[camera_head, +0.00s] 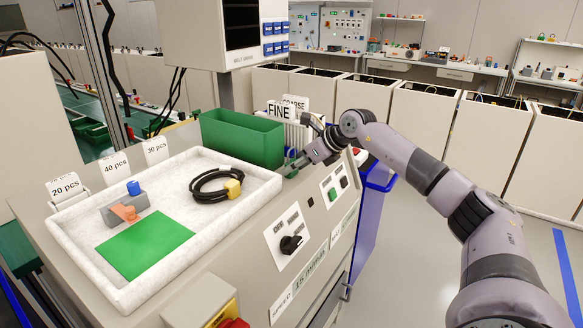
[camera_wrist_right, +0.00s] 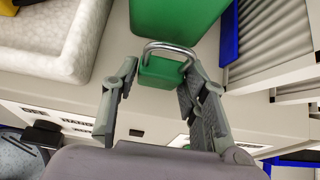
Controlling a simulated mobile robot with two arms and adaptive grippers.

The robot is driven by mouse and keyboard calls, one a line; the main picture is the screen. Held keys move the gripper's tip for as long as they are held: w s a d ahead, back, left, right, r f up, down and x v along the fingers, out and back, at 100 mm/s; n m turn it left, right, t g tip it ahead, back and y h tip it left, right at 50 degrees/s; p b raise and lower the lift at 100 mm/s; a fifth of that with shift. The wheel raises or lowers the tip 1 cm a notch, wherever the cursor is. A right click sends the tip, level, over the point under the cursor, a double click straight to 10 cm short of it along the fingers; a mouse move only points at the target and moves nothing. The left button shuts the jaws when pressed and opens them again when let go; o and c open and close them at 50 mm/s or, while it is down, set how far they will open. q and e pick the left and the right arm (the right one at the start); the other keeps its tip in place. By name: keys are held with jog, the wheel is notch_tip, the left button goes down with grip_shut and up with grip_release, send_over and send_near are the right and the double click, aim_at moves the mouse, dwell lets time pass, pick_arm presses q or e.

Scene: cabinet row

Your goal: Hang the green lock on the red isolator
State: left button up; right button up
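The green lock (camera_wrist_right: 160,72), with a metal shackle, shows in the right wrist view between the fingers of my right gripper (camera_wrist_right: 160,75). The fingers stand apart, with a gap on the lock's left side; I cannot tell whether the right finger touches it. In the head view my right gripper (camera_head: 295,164) is low at the front right corner of the green bin, and the lock is mostly hidden there. My left gripper is out of view.
The green bin (camera_head: 242,138) stands at the back of the bench. A white tray (camera_head: 218,218) holds a green sheet, a black cable coil and a grey block. A black rotary switch (camera_head: 290,243) is on the front panel. Open floor lies to the right.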

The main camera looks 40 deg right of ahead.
jog(key=c, duration=0.6)
jog(key=shift+o, duration=0.2)
notch_tip(320, 180, up, 10)
jog(key=p, duration=0.8)
jog(key=shift+p, duration=0.4)
